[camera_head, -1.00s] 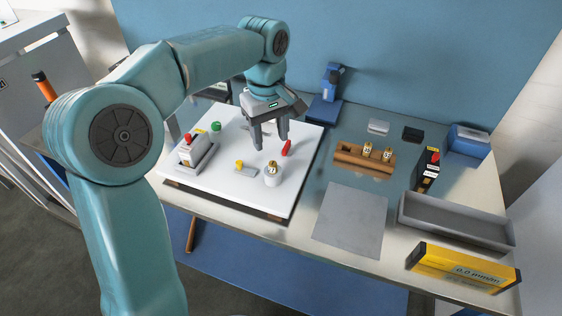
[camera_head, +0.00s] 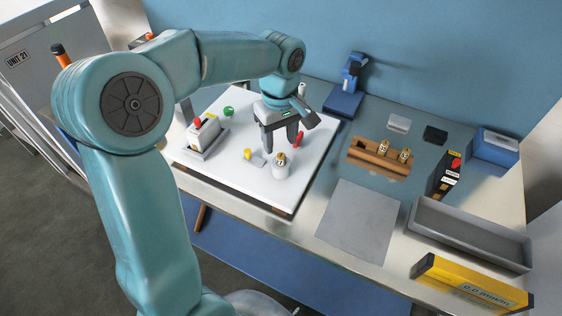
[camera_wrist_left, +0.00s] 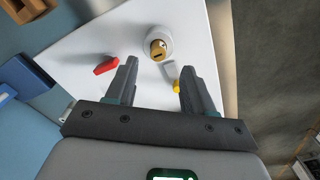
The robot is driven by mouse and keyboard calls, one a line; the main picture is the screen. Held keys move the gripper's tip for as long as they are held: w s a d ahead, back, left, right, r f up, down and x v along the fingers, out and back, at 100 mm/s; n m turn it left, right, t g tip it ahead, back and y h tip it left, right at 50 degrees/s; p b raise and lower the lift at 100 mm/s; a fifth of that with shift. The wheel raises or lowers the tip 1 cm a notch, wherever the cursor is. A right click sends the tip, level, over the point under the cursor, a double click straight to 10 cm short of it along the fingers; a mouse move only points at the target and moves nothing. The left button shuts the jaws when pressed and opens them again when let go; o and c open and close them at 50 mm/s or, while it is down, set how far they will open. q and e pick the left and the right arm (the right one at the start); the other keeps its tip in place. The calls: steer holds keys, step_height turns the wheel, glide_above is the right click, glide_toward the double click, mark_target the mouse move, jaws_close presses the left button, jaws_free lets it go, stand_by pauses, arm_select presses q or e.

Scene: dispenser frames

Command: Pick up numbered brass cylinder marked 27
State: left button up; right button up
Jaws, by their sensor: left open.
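A brass cylinder (camera_head: 281,160) stands upright in a white round holder (camera_head: 281,172) on the white board (camera_head: 225,175). Its top also shows in the left wrist view (camera_wrist_left: 157,48), with a dark mark I cannot read. Two more brass cylinders, a left one (camera_head: 383,147) and a right one (camera_head: 405,154), stand in a wooden rack (camera_head: 365,158); their numbers are too small to read surely. My left gripper (camera_head: 281,147) is open and empty, pointing down just behind the cylinder in the white holder. In the left wrist view its fingers (camera_wrist_left: 157,68) are apart, with the cylinder beyond them. My right gripper is not in view.
A red piece (camera_head: 299,139), a yellow-knobbed piece (camera_head: 248,154), a green knob (camera_head: 228,111) and a grey red-topped block (camera_head: 203,132) are on the board. A grey tray (camera_head: 470,237) and yellow box (camera_head: 470,286) are at right. The grey mat (camera_head: 357,220) is clear.

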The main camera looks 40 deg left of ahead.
mark_target(281, 155)
arm_select(q)
steer(key=shift+w+d+f, duration=0.1)
steer(key=shift+d+f, duration=0.05)
steer(key=shift+f, duration=0.5)
steer(key=f, duration=0.2)
steer(key=f+p, duration=0.1)
steer(key=f, duration=0.1)
steer(key=shift+a, duration=0.2)
steer(key=shift+d+f, duration=0.1)
steer(key=shift+f, duration=0.15)
jaws_close()
